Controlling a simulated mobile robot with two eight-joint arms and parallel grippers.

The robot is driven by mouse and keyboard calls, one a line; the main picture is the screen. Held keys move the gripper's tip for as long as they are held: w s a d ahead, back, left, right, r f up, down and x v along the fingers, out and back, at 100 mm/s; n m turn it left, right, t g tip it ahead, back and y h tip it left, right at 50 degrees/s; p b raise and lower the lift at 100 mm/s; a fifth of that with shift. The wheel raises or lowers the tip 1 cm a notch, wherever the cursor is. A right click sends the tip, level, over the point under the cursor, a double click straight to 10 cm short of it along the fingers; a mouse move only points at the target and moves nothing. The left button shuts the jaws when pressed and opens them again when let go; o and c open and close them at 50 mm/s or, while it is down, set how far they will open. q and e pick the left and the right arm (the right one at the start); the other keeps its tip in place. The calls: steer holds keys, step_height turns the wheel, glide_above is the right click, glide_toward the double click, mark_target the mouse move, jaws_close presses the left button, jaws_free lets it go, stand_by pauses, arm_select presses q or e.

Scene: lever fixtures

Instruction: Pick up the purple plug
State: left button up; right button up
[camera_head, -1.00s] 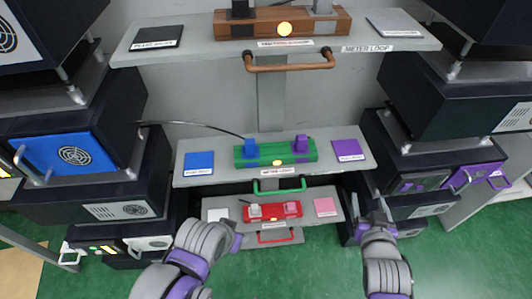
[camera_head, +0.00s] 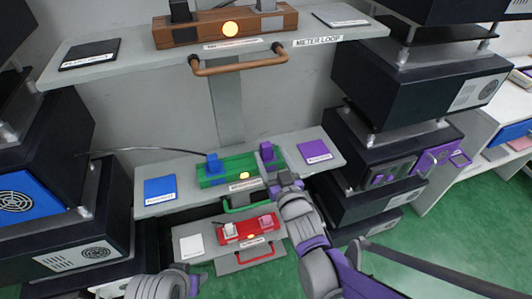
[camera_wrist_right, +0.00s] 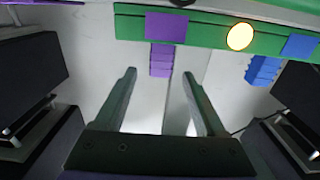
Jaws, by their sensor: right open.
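The purple plug (camera_head: 267,151) stands upright at the right end of the green fixture (camera_head: 228,170) on the middle shelf. A blue plug (camera_head: 213,163) stands at its left end. My right gripper (camera_head: 284,180) is just in front of the purple plug. In the right wrist view, the purple plug (camera_wrist_right: 161,62) lies ahead between the two open fingers, which do not appear to touch it. The green fixture (camera_wrist_right: 205,32) crosses the top there. Only part of my left arm shows at the bottom of the head view; its gripper is out of sight.
A purple pad (camera_head: 315,151) and a blue pad (camera_head: 160,188) flank the fixture. A green handle (camera_head: 243,204) is below it. The red fixture (camera_head: 246,229) sits on the lower shelf; a brown fixture (camera_head: 228,27) and its handle are above. Dark cabinets (camera_head: 420,92) stand at right.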

mark_target(266, 153)
steer(key=shift+x, duration=1.5)
steer(key=shift+s, duration=0.1)
jaws_close()
